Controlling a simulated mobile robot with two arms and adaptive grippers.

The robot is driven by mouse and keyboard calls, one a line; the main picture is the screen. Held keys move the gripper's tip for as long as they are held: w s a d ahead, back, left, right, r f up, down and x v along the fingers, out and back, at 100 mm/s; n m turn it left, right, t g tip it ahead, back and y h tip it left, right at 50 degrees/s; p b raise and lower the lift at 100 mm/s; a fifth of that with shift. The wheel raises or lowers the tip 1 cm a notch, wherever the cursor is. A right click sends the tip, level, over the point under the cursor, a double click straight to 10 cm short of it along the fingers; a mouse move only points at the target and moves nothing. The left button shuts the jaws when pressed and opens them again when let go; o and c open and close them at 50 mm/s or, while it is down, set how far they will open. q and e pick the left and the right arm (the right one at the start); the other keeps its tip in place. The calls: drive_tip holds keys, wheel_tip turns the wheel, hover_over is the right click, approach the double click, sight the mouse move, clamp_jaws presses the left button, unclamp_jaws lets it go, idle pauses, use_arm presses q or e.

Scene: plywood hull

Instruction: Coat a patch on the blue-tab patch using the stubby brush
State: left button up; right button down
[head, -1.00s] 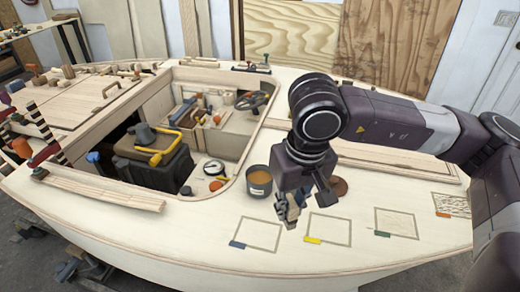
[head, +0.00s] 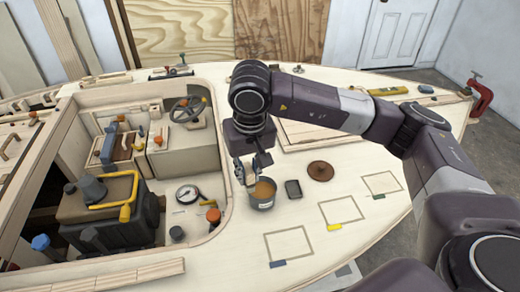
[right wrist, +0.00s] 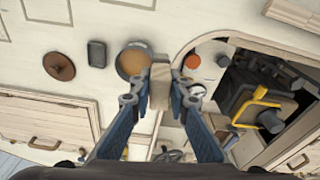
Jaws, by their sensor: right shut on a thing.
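The blue-tab patch is an outlined rectangle (head: 288,244) on the pale deck, with a blue tab (head: 278,264) at its near left corner. A dark can (head: 262,203) of amber liquid stands behind it; it also shows in the right wrist view (right wrist: 132,62). My right gripper (head: 249,170) is just above the can's left side. In the right wrist view, my right gripper (right wrist: 160,92) is shut on a short, pale, block-like piece, which looks like the stubby brush (right wrist: 159,82). Its bristle end is not clear, so I cannot tell whether it touches the liquid. My left gripper is out of view.
A small dark tray (head: 293,188) and a brown disc (head: 320,171) lie right of the can. Yellow-tab (head: 341,210) and green-tab (head: 381,184) patches lie to the right. The cockpit opening, with a gauge (head: 188,194) at its edge, is left. The deck around the patches is clear.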

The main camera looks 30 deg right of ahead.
drive_tip(key=w+d+f+p, duration=0.1)
drive_tip(key=d+f, duration=0.1)
drive_tip(key=w+d+f+m+p, duration=0.1)
drive_tip(key=d+f, duration=0.1)
drive_tip(key=f, duration=0.1)
drive_tip(key=w+d+f+m+p, duration=0.1)
drive_tip(key=d+f+p, duration=0.1)
drive_tip(key=shift+w+f, duration=0.2)
drive_tip(key=shift+w, duration=0.2)
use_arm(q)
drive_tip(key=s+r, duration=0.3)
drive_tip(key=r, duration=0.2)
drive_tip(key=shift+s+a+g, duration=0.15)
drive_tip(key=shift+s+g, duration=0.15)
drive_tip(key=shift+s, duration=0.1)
use_arm(e)
drive_tip(key=shift+f, duration=0.95)
use_arm(q)
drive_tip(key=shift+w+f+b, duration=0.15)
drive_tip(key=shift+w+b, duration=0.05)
drive_tip(key=shift+b, duration=0.15)
use_arm(e)
drive_tip(key=shift+f, duration=0.1)
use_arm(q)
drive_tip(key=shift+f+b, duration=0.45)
use_arm(e)
drive_tip(key=shift+f, duration=0.4)
